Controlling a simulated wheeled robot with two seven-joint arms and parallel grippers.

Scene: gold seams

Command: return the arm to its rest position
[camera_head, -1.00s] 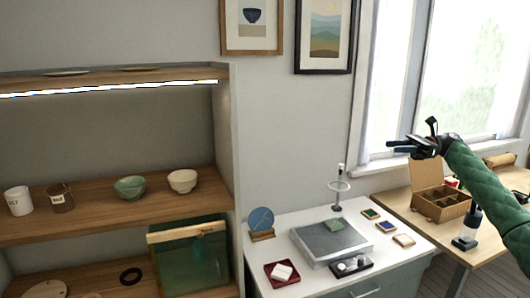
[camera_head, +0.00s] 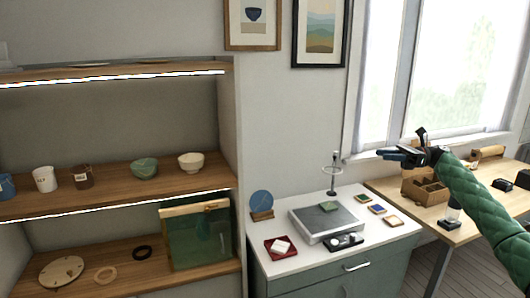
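My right arm (camera_head: 478,200), in a green quilted sleeve, comes in from the right edge. My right gripper (camera_head: 390,154) is raised in front of the window, pointing left, above and apart from the white-topped cabinet and the wooden table. Its dark fingers are seen from the side, and I cannot make out a gap between them. Nothing shows hanging from them. My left gripper is not in view.
The white-topped cabinet (camera_head: 290,265) carries a grey plate device (camera_head: 326,221), a red tray (camera_head: 281,248) and a ring stand (camera_head: 332,175). Shelves (camera_head: 120,190) with cups and bowls stand left.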

